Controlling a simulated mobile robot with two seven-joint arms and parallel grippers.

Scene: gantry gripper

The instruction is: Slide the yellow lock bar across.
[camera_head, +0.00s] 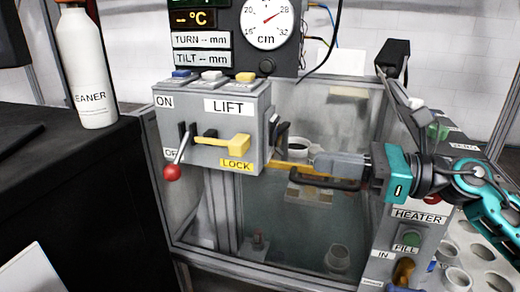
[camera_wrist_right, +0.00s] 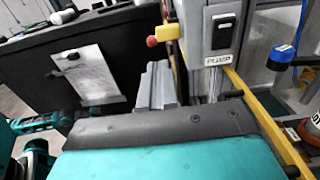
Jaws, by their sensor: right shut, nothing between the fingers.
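The yellow lock bar (camera_head: 225,143) sits on the front of the grey LIFT box (camera_head: 212,122), above the yellow LOCK label. It lies roughly level, with its thick block end at the right and its thin end by a dark slot at the left. In the right wrist view its yellow end (camera_wrist_right: 167,32) shows beyond my fingers. My right gripper (camera_head: 320,164) is shut and empty. It is to the right of the box and a little lower than the bar, apart from it. My left gripper is not in view.
A lever with a red ball (camera_head: 172,173) hangs close to the bar's left end. A yellow rail (camera_head: 300,169) runs behind my right gripper along the clear tank (camera_head: 300,215). A HEATER panel (camera_head: 418,216) stands at the right. A white bottle (camera_head: 85,70) stands on the black table.

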